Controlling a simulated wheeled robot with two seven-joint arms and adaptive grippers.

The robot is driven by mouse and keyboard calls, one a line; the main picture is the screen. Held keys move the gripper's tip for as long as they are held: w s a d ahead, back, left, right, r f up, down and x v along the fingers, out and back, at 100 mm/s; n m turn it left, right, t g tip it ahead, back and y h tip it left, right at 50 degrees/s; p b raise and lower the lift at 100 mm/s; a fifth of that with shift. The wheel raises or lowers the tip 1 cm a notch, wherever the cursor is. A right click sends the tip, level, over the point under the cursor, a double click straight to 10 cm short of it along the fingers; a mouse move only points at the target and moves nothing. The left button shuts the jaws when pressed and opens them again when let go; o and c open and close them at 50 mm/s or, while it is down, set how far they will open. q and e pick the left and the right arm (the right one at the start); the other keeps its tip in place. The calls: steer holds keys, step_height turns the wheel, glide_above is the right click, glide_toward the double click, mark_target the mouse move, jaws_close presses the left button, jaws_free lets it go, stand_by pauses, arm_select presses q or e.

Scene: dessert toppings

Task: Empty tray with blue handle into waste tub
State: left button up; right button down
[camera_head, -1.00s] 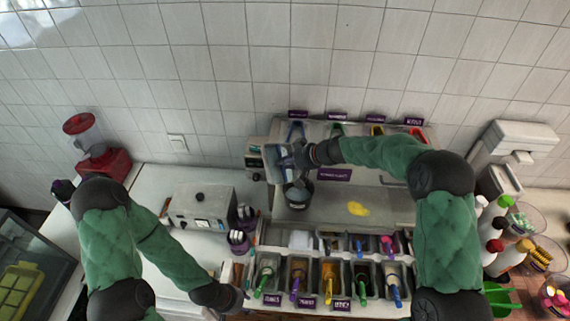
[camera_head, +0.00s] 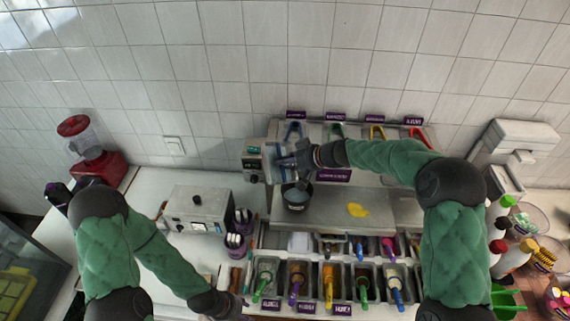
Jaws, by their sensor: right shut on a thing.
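My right gripper (camera_head: 302,157) is at the back of the counter, shut on a tray (camera_head: 273,172). The tray is grey and partly see-through, steeply tilted, on the left side of the gripper. A bluish part shows beside the fingers, which hide much of the tray. A dark round tub (camera_head: 296,198), likely the waste tub, stands just below the tray and gripper on the steel surface. I cannot tell whether anything is still in the tray. My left gripper (camera_head: 238,306) is low at the front, left of the topping bins; its fingers are too small and dark to read.
A yellow patch (camera_head: 358,210) lies on the steel surface. Topping bins (camera_head: 328,282) with coloured scoops fill the front. A grey box appliance (camera_head: 197,208) stands left; bottles (camera_head: 497,230) stand right.

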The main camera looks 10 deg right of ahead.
steer(key=shift+s+d+r+t+y+b, duration=0.25)
steer(key=shift+y+b, duration=0.25)
steer(key=shift+b, duration=0.7)
steer(key=shift+s+d+r+t+y+b, duration=0.1)
steer(key=shift+d+t+y+b, duration=0.3)
steer(key=shift+b, duration=0.8)
steer(key=shift+s+d+r+t+y+b, duration=0.25)
steer(key=shift+y+b, duration=0.2)
steer(key=shift+b, duration=0.45)
steer(key=shift+s+d+r+t+y+b, duration=0.1)
steer(key=shift+d+y+b, duration=0.3)
steer(key=shift+b, duration=0.5)
steer(key=shift+a+p, duration=0.15)
steer(key=shift+p, duration=0.75)
steer(key=shift+b, duration=0.95)
steer(key=shift+w+p, duration=0.1)
steer(key=shift+p, duration=0.2)
steer(key=shift+w+a+f+g+h+p, duration=0.2)
steer(key=shift+a+g+h+p, duration=0.25)
steer(key=shift+p, duration=0.7)
steer(key=shift+w+a+f+g+h+p, duration=0.2)
steer(key=shift+h+p, duration=0.4)
steer(key=shift+p, duration=0.5)
steer(key=shift+w+a+f+g+h+p, duration=0.2)
steer(key=shift+a+g+h+p, duration=0.3)
steer(key=shift+p, duration=1.15)
steer(key=shift+w+a+f+g+h+p, duration=0.2)
steer(key=shift+h+p, duration=0.4)
steer(key=shift+p, duration=1.05)
